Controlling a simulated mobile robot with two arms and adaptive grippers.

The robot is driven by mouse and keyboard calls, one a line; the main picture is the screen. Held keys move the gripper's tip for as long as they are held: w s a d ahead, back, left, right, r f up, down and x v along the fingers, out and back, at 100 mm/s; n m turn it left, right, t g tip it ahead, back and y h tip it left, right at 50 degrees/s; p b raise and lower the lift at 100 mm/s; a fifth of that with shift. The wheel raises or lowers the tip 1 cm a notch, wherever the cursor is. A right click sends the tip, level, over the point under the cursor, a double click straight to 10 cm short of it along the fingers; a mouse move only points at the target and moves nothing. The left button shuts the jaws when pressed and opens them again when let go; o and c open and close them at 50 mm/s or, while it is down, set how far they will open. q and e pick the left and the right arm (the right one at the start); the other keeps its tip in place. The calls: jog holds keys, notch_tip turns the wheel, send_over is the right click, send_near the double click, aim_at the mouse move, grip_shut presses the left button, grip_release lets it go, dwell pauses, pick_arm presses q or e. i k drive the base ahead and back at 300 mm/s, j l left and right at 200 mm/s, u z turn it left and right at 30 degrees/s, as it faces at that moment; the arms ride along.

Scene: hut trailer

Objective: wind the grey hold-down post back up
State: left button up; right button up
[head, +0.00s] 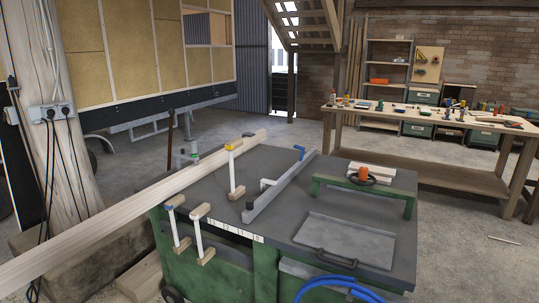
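Three pale upright posts with wooden blocks at their feet stand at the machine table. How far each is wound down is too small to tell. Neither of my grippers is in view.
The dark grey machine table (345,190) has a green base. A long wooden beam (120,225) crosses its left side. A workbench (430,115) stands behind.

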aim_at(193, 146)
jog(key=i+l+u, duration=0.1)
jog(key=i+u, duration=0.35)
jog(key=i, duration=0.15)
jog(key=i+j+z, duration=0.2)
jog(key=z, duration=0.25)
jog(key=i+j+z, duration=0.3)
jog(key=z, duration=0.15)
